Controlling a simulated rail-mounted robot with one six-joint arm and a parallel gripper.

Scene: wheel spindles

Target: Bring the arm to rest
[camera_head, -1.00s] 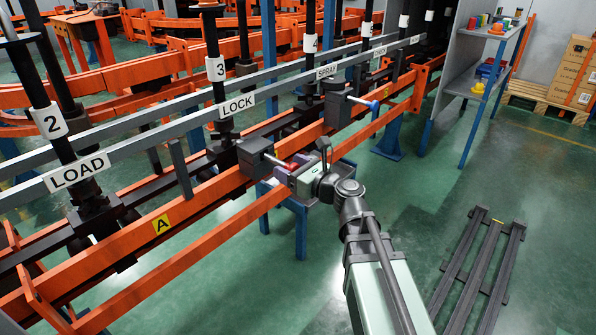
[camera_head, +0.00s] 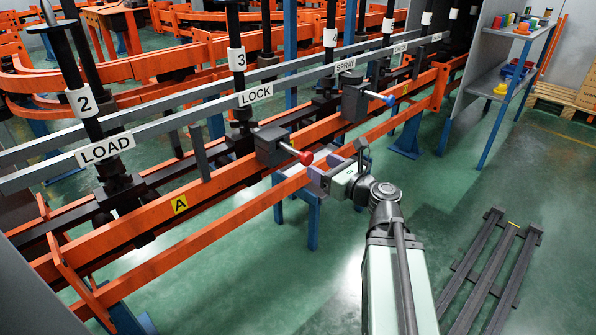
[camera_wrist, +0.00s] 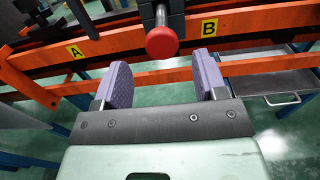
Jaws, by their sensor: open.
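My gripper (camera_head: 318,178) is open and empty in front of the orange rails. In the wrist view its two purple pads (camera_wrist: 118,85) stand well apart. A red knob (camera_head: 306,158) on a dark lock box (camera_head: 268,144) is just beyond the fingertips. In the wrist view the red knob (camera_wrist: 162,43) shows ahead of the gap between the pads, apart from both. My arm reaches in from the bottom of the head view.
A blue-tipped handle (camera_head: 388,100) sticks out farther along the rail. An orange rail (camera_head: 210,232) runs below the lock box. A dark metal rack (camera_head: 497,265) lies on the floor at right. A grey shelf (camera_head: 490,85) stands at the back right. Green floor is open around my arm.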

